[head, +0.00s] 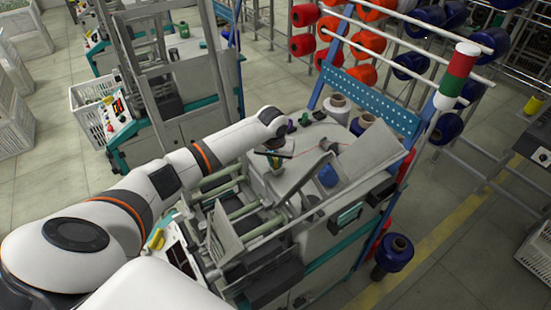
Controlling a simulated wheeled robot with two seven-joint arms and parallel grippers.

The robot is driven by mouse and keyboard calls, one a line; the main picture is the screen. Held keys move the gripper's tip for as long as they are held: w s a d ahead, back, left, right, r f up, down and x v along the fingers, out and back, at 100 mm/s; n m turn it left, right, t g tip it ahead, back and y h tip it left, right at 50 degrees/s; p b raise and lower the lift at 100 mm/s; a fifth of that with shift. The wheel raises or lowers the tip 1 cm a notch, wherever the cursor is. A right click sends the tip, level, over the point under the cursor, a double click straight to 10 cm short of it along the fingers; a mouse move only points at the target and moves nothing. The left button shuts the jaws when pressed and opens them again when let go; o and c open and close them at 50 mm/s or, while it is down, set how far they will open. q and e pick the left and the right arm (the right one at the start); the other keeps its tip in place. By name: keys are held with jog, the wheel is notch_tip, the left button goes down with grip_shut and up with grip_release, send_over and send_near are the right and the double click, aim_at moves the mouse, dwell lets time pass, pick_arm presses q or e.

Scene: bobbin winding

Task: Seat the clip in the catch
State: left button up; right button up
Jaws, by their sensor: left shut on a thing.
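My left arm reaches in from the left over a winding machine (230,240). Its left gripper (274,146) points down above the machine's top and is small in the picture. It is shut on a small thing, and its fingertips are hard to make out. A dark flat piece with a bit of green (270,154) is right at the fingers; I cannot tell whether it is the clip or part of the gripper. I cannot pick out the catch for certain. My right gripper is not in view.
White and purple cones (338,101) stand behind the gripper. A tilted grey panel (306,180) stands close to its right. A blue perforated rail (370,98) and a red, white and green signal lamp (457,76) rise farther right. Rollers (235,211) lie in front.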

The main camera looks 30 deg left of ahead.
pick_arm(q)
jog(key=shift+f, duration=0.25)
jog(key=o, duration=1)
jog(key=shift+r, duration=0.15)
jog(key=b+v, duration=0.2)
jog(key=v, duration=1)
jog(key=shift+b, duration=0.35)
